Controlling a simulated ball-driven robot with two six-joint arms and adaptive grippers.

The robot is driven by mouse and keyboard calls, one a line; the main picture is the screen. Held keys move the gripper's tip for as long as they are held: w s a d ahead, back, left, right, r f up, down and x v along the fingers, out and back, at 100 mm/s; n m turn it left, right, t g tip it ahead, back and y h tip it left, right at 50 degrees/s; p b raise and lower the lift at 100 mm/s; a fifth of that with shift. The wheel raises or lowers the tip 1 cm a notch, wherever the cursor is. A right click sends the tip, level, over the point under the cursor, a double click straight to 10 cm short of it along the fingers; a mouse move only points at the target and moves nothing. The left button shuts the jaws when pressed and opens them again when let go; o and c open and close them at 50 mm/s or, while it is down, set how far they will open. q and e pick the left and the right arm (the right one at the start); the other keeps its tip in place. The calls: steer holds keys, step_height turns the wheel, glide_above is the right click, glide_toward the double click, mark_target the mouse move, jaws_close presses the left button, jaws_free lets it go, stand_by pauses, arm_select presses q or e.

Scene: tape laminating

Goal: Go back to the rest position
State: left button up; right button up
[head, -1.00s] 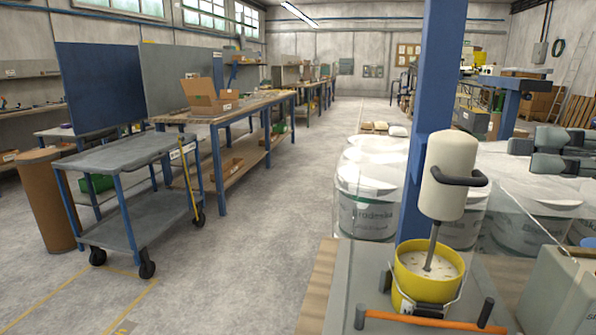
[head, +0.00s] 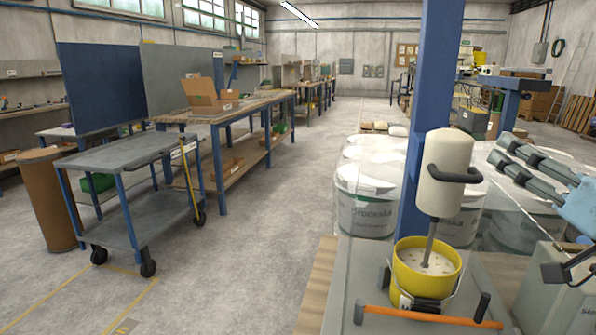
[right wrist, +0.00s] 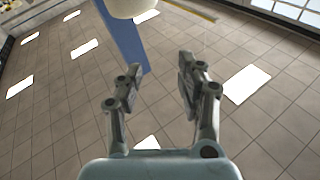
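My right gripper (head: 500,150) is at the right side of the head view, raised above the bench and pointing up and left. In the right wrist view my right gripper (right wrist: 158,85) has its two fingers apart with nothing between them. A tiled surface with bright patches lies behind the fingers there. My left gripper is in neither view.
A yellow bucket (head: 425,275) with a mixer (head: 445,175) in it stands by a blue post (head: 428,100), left of my right gripper. White drums (head: 370,205) stand behind. A grey cart (head: 130,155) is at left.

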steer(key=s+d+f+m+g+h, duration=0.2)
steer(key=s+f+g+h, duration=0.15)
steer(key=f, duration=0.35)
steer(key=s+d+f+m+g+h, duration=0.1)
steer(key=s+f+m+g+h, duration=0.15)
steer(key=s+f+h, duration=0.35)
steer(key=s+a+f+n+g+y, duration=0.4)
steer(key=s+f+g, duration=0.65)
steer(key=s, duration=0.55)
steer(key=s+d+f+g+h+b, duration=0.1)
steer(key=s+f+b, duration=0.15)
steer(key=f, duration=2.75)
steer(key=s+d+f+g, duration=0.1)
steer(key=s+f, duration=1.5)
steer(key=s, duration=0.2)
steer(key=shift+s+f+b, duration=0.25)
steer(key=shift+b, duration=0.1)
